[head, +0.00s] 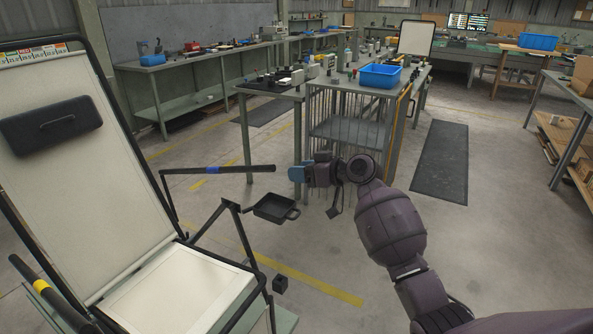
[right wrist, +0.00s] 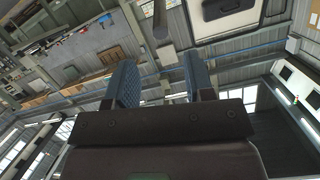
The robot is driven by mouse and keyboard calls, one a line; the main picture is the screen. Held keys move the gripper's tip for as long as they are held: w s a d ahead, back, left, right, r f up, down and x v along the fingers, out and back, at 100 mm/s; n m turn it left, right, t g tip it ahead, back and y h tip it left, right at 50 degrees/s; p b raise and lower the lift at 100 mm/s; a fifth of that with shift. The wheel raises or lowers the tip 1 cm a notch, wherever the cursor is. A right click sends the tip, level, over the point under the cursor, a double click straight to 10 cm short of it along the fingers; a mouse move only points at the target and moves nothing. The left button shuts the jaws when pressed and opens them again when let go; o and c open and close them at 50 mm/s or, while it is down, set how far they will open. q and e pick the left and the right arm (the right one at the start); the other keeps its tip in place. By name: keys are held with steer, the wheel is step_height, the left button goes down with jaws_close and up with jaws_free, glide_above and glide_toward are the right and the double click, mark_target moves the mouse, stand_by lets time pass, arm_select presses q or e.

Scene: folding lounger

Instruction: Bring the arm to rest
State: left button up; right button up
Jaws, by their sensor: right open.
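My right arm (head: 388,222) reaches in from the lower right of the head view. Its gripper (head: 297,173) points left, beside the tip of the lounger's far armrest (head: 240,169), with a small gap seeming to lie between them. In the right wrist view its two blue padded fingers (right wrist: 158,85) stand apart with nothing between them. The folding lounger (head: 160,290) stands at the left, with a cream seat and a tilted cream backrest (head: 55,170) bearing a black headrest pillow (head: 50,123). My left gripper is not in view.
A black tray (head: 274,208) hangs beside the lounger, below my right gripper. A grey workbench (head: 345,92) with a blue bin (head: 380,76) stands behind the gripper. A dark floor mat (head: 441,160) lies right of it. Open floor lies at the right.

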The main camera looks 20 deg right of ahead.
stand_by(0.4)
steer(key=s+f+m+h, duration=0.1)
steer(key=s+f+h, duration=0.2)
steer(key=s+f, duration=0.6)
steer(key=s+a+f+m+h, duration=0.1)
steer(key=s+f+h, duration=0.2)
steer(key=s+f, duration=0.7)
steer(key=s+f+m+h, duration=0.2)
steer(key=s+f, duration=0.7)
steer(key=s, duration=1.3)
steer(key=shift+s+a+f+g+h, duration=0.2)
steer(key=shift+g+h, duration=0.2)
steer(key=shift+h, duration=0.2)
